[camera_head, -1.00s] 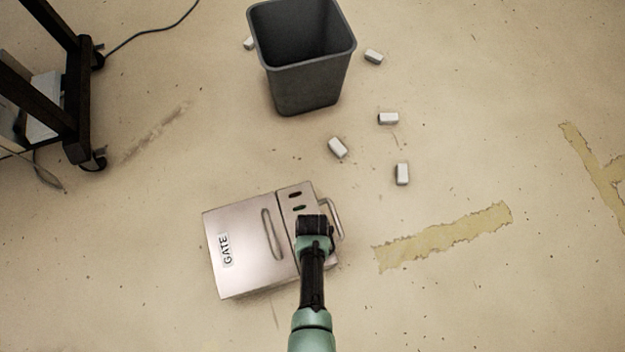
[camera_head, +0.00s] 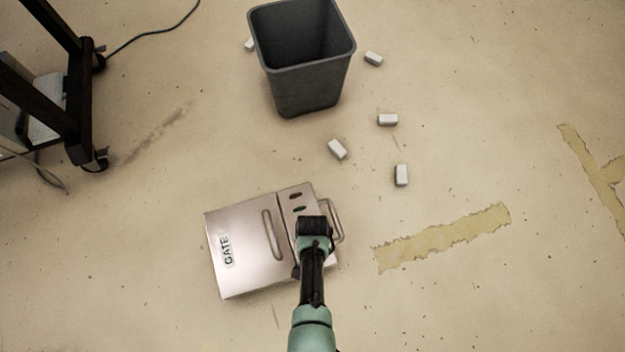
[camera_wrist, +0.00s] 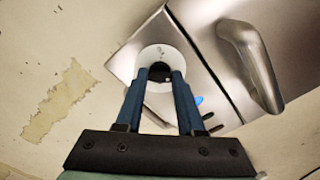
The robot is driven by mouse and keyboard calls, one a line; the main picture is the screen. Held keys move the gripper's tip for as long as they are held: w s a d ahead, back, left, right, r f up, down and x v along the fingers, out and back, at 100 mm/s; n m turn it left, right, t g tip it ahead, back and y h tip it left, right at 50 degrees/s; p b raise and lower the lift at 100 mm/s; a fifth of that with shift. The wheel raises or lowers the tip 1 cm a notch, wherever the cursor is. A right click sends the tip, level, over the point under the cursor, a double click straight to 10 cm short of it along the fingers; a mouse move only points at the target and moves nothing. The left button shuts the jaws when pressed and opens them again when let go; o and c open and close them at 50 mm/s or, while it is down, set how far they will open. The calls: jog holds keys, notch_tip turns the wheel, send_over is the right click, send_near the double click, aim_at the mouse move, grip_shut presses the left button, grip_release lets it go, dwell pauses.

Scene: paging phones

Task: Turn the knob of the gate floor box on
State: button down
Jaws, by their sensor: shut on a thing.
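The gate floor box (camera_head: 240,278) is a flat metal box on the floor, with a GATE label (camera_head: 228,250) on its lid. In the wrist view, its dark knob (camera_wrist: 160,67) sits on a round white plate (camera_wrist: 172,52). My gripper (camera_wrist: 160,76) is shut on the knob, with one blue finger on each side. In the head view my wrist hides the knob and the fingertips.
A lid handle (camera_head: 271,235) and a side handle (camera_head: 338,222) stand close to my gripper. A grey bin (camera_head: 305,95) and several small white blocks (camera_head: 401,175) are farther back. A dark wheeled frame (camera_head: 82,100) is at upper left. The floor to the right is open.

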jog(key=c, duration=0.5)
grip_release()
notch_tip(320, 180, up, 13)
jog(key=p, duration=0.9)
